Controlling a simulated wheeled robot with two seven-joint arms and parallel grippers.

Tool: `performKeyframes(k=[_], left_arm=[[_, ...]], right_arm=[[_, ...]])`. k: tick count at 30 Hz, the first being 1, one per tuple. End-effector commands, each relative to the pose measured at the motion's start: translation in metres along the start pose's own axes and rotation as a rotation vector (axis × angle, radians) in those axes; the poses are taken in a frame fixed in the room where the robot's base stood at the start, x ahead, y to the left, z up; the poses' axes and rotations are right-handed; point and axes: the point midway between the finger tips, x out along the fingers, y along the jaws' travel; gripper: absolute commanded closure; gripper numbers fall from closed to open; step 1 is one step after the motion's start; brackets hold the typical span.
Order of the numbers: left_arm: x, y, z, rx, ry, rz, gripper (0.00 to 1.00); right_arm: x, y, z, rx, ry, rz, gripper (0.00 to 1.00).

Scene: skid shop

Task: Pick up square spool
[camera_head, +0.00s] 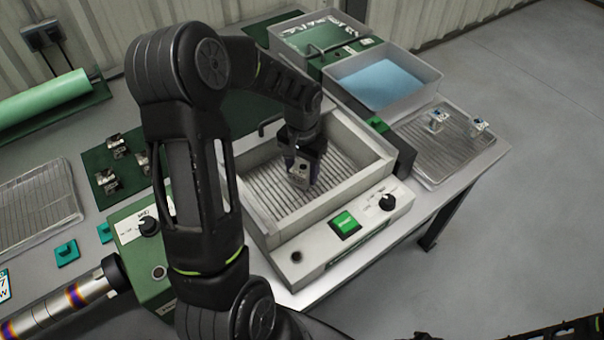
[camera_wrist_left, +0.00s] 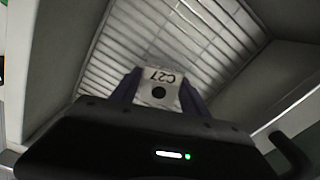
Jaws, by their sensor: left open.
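A square spool (camera_head: 299,172), a small metal block with a dark round hole, is at the slatted floor of the white basin (camera_head: 262,218). In the left wrist view the square spool (camera_wrist_left: 158,88) shows a pale face marked C27, upside down. My left gripper (camera_head: 304,168) reaches down into the basin, its purple fingers on either side of the spool. The left gripper (camera_wrist_left: 160,84) is open around it. I cannot tell whether either finger touches it. The spool's lower part is hidden behind the gripper body.
The basin's walls surround the gripper. A grey bin with blue contents (camera_head: 385,82) stands behind. A wire tray (camera_head: 445,150) with two small spool-like parts is at right. Several metal blocks lie on a green mat (camera_head: 128,190) at left.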

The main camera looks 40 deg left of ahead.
Motion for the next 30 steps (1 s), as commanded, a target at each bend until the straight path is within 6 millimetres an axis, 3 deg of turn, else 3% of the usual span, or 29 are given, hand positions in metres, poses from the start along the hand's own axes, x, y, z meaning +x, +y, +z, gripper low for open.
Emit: performKeyframes(k=[3, 22, 30], left_arm=[[-0.0002, 0.0, -0.0001, 0.0, 0.0, 0.0, 0.47], [-0.0002, 0.0, -0.0001, 0.0, 0.0, 0.0, 0.99], [-0.0007, 0.0, -0.0003, 0.0, 0.001, 0.0, 1.0]], right_arm=[[0.0, 0.0, 0.0, 0.0, 0.0, 0.0, 0.64], [0.0, 0.0, 0.0, 0.0, 0.0, 0.0, 0.64], [-0.0001, 0.0, 0.0, 0.0, 0.0, 0.0, 0.64]])
